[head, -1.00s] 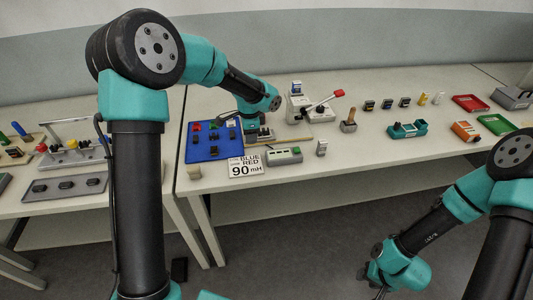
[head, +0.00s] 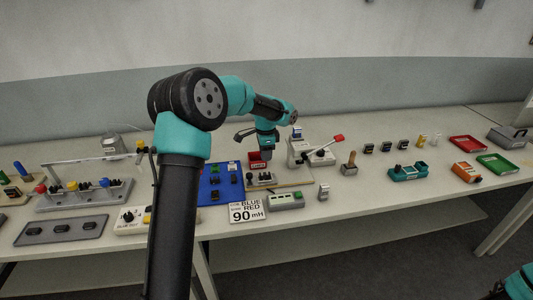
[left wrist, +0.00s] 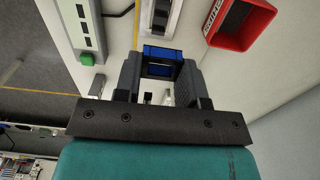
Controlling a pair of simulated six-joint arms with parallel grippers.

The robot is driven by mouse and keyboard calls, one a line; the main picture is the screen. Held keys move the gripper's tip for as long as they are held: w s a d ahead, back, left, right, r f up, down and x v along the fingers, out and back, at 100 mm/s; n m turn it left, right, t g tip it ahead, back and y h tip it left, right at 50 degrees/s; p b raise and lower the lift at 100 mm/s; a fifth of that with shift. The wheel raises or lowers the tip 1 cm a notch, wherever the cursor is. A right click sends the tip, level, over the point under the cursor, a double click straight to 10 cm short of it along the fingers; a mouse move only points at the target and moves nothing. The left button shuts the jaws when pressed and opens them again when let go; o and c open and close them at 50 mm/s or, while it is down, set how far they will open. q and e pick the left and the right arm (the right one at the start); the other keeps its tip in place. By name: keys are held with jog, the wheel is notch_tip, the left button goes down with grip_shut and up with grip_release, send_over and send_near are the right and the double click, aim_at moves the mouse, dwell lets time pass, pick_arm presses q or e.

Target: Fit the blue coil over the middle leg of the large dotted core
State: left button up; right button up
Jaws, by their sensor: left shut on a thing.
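In the left wrist view a blue coil (left wrist: 163,54) with a dark middle sits between the two fingers of my left gripper (left wrist: 163,70), which is shut on it. In the head view my left gripper (head: 267,153) points down beside a red bin (head: 257,165), behind a small light panel (head: 260,179) with dark knobs. The coil cannot be made out there. Small pale posts (left wrist: 150,97) show below the coil in the left wrist view. I cannot tell whether they belong to the large dotted core. My right gripper is out of view.
A blue mat (head: 208,198) with small coloured parts lies left of the panel. A lever press (head: 300,152) stands at the right.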

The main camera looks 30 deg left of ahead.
pick_arm(q)
jog(key=shift+f, duration=0.2)
jog(key=shift+f, duration=4.55)
jog(key=o, duration=1)
jog(key=shift+r, duration=0.15)
notch_tip(320, 180, up, 17)
jog(key=shift+r, duration=0.1)
